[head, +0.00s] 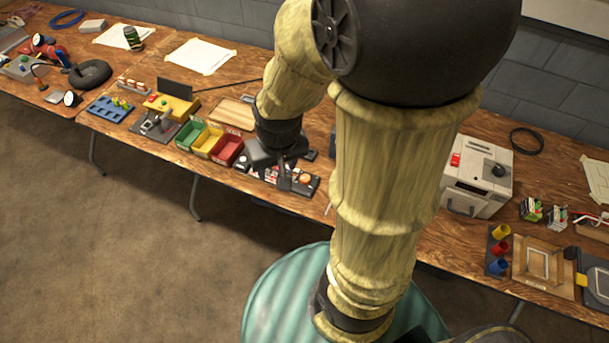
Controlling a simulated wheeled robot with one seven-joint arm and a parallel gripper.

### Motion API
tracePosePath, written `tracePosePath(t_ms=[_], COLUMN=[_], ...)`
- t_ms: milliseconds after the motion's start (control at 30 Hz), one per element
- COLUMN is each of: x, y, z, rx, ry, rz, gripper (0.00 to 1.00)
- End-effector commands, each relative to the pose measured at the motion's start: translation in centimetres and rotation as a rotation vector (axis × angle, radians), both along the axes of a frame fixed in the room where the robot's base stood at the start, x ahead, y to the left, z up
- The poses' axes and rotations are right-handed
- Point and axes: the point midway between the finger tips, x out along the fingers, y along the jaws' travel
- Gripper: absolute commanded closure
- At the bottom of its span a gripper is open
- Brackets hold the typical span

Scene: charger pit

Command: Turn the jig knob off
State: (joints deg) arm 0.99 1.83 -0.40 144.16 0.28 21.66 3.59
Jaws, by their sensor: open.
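My gripper (287,178) hangs down from my sleeved arm over a dark panel (313,187) near the front edge of the table. The panel carries small red, white and orange parts, among them an orange round piece (306,178). My gripper hides part of the panel, and whether it touches anything there cannot be told. I cannot make out for certain which part is the jig knob. A white box (468,190) with a black knob (499,170) on top stands to the right of my arm.
Green (190,134), yellow (207,141) and red (227,150) bins stand left of my gripper, with a wooden tray (233,113) behind. A yellow device (172,107) stands further left. Coloured cups (500,247) sit at the right. My arm hides the table's middle.

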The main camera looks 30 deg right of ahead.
Motion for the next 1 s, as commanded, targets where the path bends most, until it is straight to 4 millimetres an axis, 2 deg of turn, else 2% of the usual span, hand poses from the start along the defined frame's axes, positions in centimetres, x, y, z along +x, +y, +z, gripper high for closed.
tracePosePath(t_ms=[33, 167, 300, 400, 500, 633, 1000], x=[1.1, 4.7, 8.6, 10.5, 11.6, 12.0, 11.9], y=[-0.7, -3.6, -7.9, -10.8, -12.6, -13.3, -13.2], z=[-1.2, -3.9, -7.5, -9.6, -10.6, -10.7, -11.1], rx=[0.011, 0.054, 0.097, 0.115, 0.125, 0.128, 0.127], ry=[0.014, 0.065, 0.128, 0.162, 0.182, 0.19, 0.191], rz=[-0.069, -0.351, -0.722, -0.946, -1.086, -1.146, -1.142], gripper=[0.48, 0.48, 0.48, 0.48, 0.48, 0.48, 0.48])
